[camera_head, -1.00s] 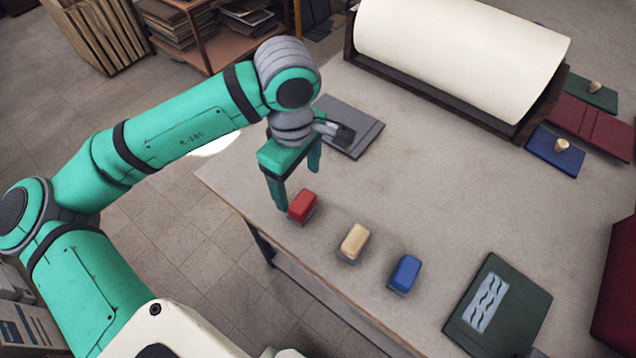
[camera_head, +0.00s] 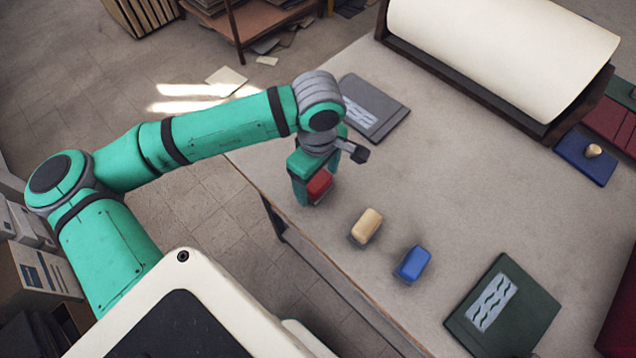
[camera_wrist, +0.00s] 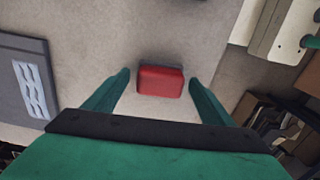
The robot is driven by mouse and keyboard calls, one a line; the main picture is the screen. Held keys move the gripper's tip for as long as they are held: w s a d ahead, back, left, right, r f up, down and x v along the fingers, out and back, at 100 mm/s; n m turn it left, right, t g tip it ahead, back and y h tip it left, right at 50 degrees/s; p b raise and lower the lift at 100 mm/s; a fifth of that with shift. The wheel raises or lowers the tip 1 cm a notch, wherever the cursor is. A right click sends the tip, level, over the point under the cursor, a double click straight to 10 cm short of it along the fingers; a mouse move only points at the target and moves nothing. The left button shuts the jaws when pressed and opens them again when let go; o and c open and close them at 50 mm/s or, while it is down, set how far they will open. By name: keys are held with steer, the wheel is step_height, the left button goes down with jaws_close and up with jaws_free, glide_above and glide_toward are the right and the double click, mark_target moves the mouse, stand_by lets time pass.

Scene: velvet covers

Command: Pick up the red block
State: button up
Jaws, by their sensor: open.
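The red block (camera_head: 319,185) sits near the table's front edge, at the left end of a row of blocks. My gripper (camera_head: 318,190) is low over it, with a finger on the block's left side; the far finger is mostly hidden in the head view. In the wrist view the red block (camera_wrist: 160,81) lies between the two open fingertips (camera_wrist: 158,80), with a gap on each side. The jaws are open, and the block rests on the table.
A cream block (camera_head: 366,226) and a blue block (camera_head: 412,264) stand to the right along the edge. A grey book (camera_head: 385,112) lies behind my gripper. A green book (camera_head: 520,310) lies front right. A large paper roll (camera_head: 505,50) stands at the back.

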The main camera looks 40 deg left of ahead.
steer(key=shift+f, duration=0.4)
steer(key=shift+w, duration=0.1)
steer(key=shift+s+a, duration=0.1)
steer(key=shift+s, duration=0.1)
steer(key=c, duration=1.2)
steer(key=shift+o, duration=0.2)
steer(key=shift+r, duration=0.1)
